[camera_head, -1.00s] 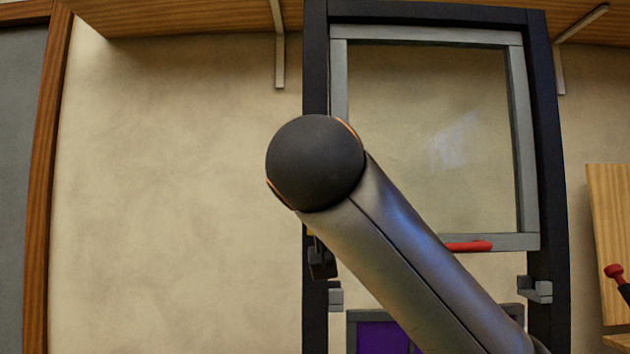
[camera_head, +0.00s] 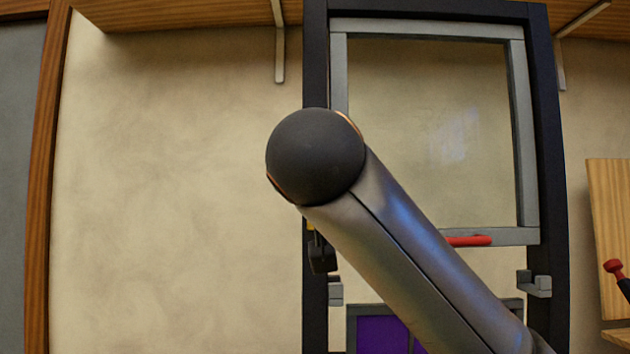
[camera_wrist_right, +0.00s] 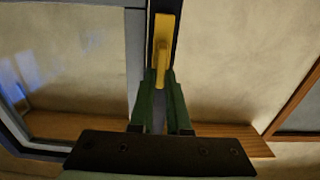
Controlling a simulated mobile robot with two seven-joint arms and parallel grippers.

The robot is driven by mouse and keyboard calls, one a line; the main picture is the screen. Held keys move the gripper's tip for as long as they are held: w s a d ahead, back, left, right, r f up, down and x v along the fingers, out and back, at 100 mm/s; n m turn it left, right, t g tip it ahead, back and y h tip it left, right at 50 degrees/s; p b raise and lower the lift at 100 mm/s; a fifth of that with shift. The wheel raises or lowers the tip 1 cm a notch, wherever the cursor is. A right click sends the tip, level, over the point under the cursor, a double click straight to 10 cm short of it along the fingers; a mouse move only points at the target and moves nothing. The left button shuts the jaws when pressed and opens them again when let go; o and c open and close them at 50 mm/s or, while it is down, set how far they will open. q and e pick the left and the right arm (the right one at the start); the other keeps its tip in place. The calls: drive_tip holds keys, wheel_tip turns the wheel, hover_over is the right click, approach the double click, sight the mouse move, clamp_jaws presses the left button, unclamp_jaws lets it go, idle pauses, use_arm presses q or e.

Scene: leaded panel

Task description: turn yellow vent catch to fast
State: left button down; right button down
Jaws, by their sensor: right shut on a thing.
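The yellow vent catch (camera_wrist_right: 163,40) is on the dark upright of the frame in the right wrist view. Its lever runs down the picture between the green fingers of my right gripper (camera_wrist_right: 161,82), which is shut on it. In the head view my right arm comes in from the lower right and hides most of the catch. Only a small yellow bit of the catch (camera_head: 310,226) shows beside the arm, on the frame's left upright. The fingers are not clear in that view. My left gripper is not in view.
The dark frame (camera_head: 547,130) holds a grey-edged glass sash (camera_head: 430,25) with a red handle (camera_head: 468,240) at its bottom. A grey bracket (camera_head: 540,286) sits on the right upright. A purple pane (camera_head: 382,335) shows below. The wall at left is bare.

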drive_tip(key=shift+n, duration=0.3)
drive_tip(key=n+p, duration=0.1)
drive_tip(key=n, duration=0.4)
drive_tip(key=a+n+p, duration=0.1)
drive_tip(key=n, duration=0.5)
drive_tip(key=f+n+p, duration=0.1)
drive_tip(key=n, duration=0.5)
drive_tip(key=shift+a, duration=0.15)
drive_tip(key=shift+f+n, duration=0.1)
drive_tip(key=shift+n, duration=0.2)
idle(0.4)
drive_tip(key=c, duration=0.9)
unclamp_jaws()
drive_tip(key=s+b, duration=0.3)
drive_tip(key=s, duration=0.9)
drive_tip(key=shift+s+b, duration=0.3)
drive_tip(key=shift+b, duration=0.05)
